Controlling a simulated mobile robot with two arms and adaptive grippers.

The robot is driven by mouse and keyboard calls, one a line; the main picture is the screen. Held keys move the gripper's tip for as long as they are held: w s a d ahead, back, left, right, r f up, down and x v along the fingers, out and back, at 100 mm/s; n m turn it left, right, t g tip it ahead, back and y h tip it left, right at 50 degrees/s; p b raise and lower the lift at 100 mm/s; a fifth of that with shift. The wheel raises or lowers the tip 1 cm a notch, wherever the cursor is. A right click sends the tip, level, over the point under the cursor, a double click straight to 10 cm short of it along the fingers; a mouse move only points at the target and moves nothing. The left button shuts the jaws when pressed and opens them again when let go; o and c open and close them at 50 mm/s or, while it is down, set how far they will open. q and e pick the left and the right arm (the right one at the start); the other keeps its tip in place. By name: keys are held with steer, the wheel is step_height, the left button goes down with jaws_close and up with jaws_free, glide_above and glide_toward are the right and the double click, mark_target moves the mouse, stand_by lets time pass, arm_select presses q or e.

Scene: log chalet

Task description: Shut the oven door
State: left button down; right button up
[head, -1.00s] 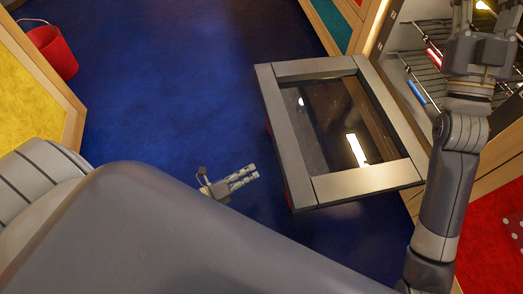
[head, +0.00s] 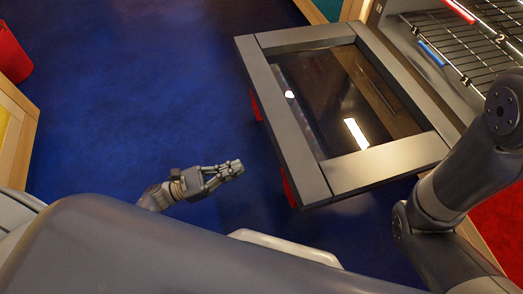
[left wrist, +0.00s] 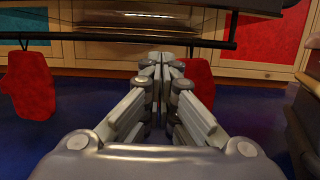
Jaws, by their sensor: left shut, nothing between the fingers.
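The oven door (head: 290,120) is open and lies roughly level in the head view, a grey frame around dark glass. In the left wrist view a dark handle bar (left wrist: 90,42) runs across in front of the door's edge. Red mitt-like pieces hang at the bar, one at the left (left wrist: 28,85) and one behind my fingers (left wrist: 198,80). My left gripper (head: 238,167) is shut and empty, left of the door's outer edge in the head view. Its fingertips also show in the left wrist view (left wrist: 162,62), pointing toward the bar. My right gripper is out of view.
The oven's wire racks (head: 465,50), with blue and red pieces on them, show at the upper right. A red bucket (head: 10,55) stands at the left edge. Blue floor (head: 150,80) is clear left of the door. My right arm is at the right.

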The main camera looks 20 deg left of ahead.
arm_select(q)
steer(key=w+d+r+b, duration=0.2)
steer(key=w+d+r, duration=0.2)
steer(key=d+r, duration=0.2)
steer(key=shift+w+d+b, duration=0.4)
steer(key=shift+d, duration=0.2)
